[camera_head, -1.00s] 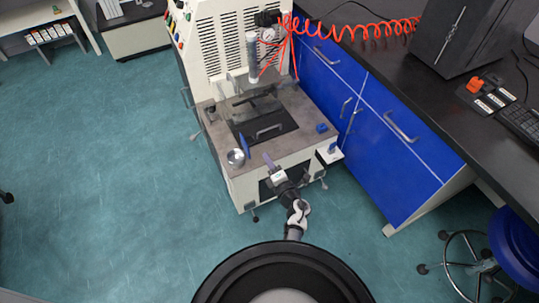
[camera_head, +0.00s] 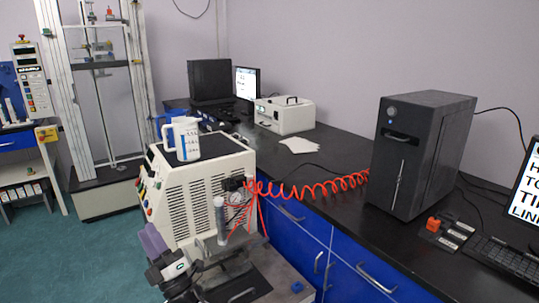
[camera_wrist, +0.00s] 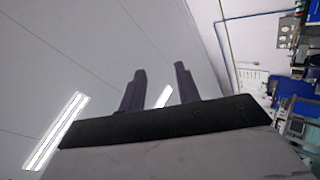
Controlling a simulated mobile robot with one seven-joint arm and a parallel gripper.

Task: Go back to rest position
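My gripper (camera_head: 150,236) is raised at the lower left of the head view, with its purple fingers pointing up. It is in front of the beige rheometer (camera_head: 205,190). In the wrist view my gripper (camera_wrist: 160,70) has its two dark fingers apart, with nothing between them, against the ceiling. The rheometer's front work surface (camera_head: 285,278) is partly hidden behind my arm and cut off by the frame. A small blue object (camera_head: 297,287) lies on that surface.
A white jug (camera_head: 186,140) stands on top of the rheometer. A coiled red hose (camera_head: 320,188) runs to the right. A black counter (camera_head: 335,160) holds a dark computer tower (camera_head: 420,150) and a white box (camera_head: 284,116). A tall test frame (camera_head: 95,100) stands at left.

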